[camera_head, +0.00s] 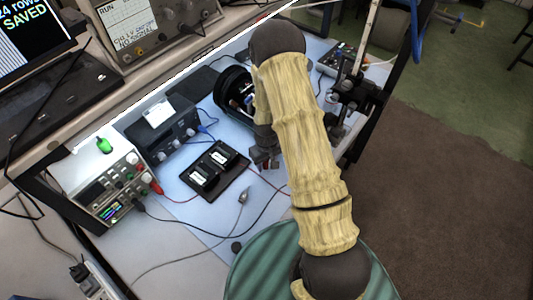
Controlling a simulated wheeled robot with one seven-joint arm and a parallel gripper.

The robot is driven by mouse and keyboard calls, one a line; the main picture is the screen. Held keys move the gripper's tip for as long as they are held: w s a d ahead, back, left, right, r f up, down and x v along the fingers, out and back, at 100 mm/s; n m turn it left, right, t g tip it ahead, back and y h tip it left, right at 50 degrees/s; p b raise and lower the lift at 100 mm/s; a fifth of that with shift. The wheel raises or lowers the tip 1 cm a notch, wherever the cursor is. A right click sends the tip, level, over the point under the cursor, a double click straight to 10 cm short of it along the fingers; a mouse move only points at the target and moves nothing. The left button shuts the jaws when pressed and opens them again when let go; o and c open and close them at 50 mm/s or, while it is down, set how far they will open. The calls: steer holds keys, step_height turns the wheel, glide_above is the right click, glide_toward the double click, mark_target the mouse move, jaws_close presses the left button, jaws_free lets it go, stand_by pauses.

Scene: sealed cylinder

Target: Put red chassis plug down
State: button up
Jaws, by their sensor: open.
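A red plug (156,188) with a red wire shows at the front right of the bench power supply (115,187); I cannot tell whether it is seated in a socket or lies just beside it. My gripper (264,163) is open, pointing down over the blue bench mat, right of the black battery tray (203,185). It is well to the right of the red plug and apart from it. I see nothing between its fingers, though they are small and partly hidden by my arm.
A black open cylinder (222,91) stands behind my gripper. A blue-grey instrument box (172,137) and a green object (104,145) on the power supply are at left. Wires cross the mat (185,212). A dark stand (355,95) is at right.

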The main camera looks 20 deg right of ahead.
mark_target(266, 163)
steer(key=shift+r+p, duration=0.3)
steer(key=shift+r, duration=0.25)
step_height(266, 163, up, 12)
steer(key=b, duration=0.4)
steer(key=s+r+m+t, duration=0.2)
steer(key=s+r, duration=0.8)
steer(key=s, duration=0.4)
steer(key=shift+r+m+t, duration=0.3)
steer(key=shift+m, duration=0.1)
steer(key=shift+w, duration=0.1)
